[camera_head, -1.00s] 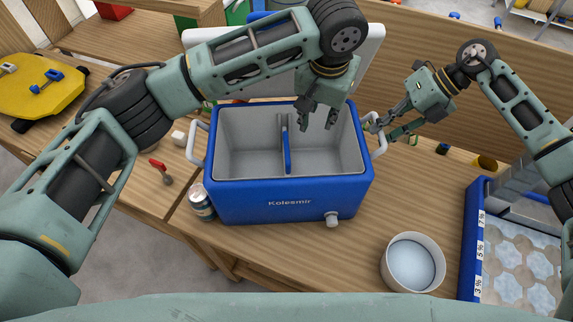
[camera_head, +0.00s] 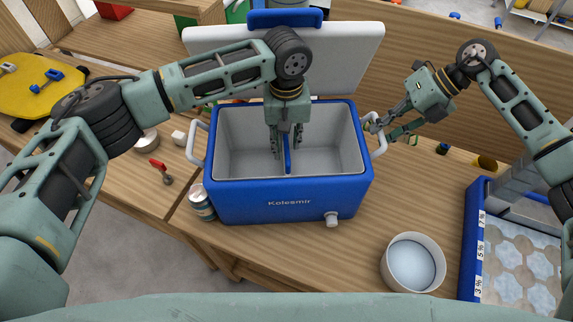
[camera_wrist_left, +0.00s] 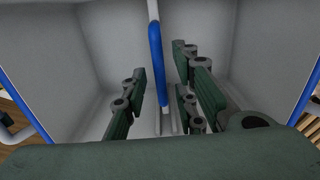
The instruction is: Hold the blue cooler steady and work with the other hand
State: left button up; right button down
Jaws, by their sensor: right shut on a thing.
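The blue cooler (camera_head: 245,200) stands on the wooden table with its white lid (camera_head: 345,55) raised. A divider with a blue top edge (camera_head: 288,155) stands upright inside; it also shows in the left wrist view (camera_wrist_left: 155,60). My left gripper (camera_head: 284,150) points down into the cooler, open, with its fingers on either side of the divider. In the left wrist view the left gripper (camera_wrist_left: 165,100) shows gaps between its fingers and the divider. My right gripper (camera_head: 372,124) is shut on the cooler's right white handle (camera_head: 380,145).
A can (camera_head: 201,203) stands at the cooler's front left corner. A red-handled tool (camera_head: 158,165) lies further left. A white bowl (camera_head: 413,263) stands front right, beside a blue tray with pale hexagonal pieces (camera_head: 468,240). Table between cooler and bowl is mostly clear.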

pick_arm(q)
jog(key=shift+f, duration=1.15)
grip_shut()
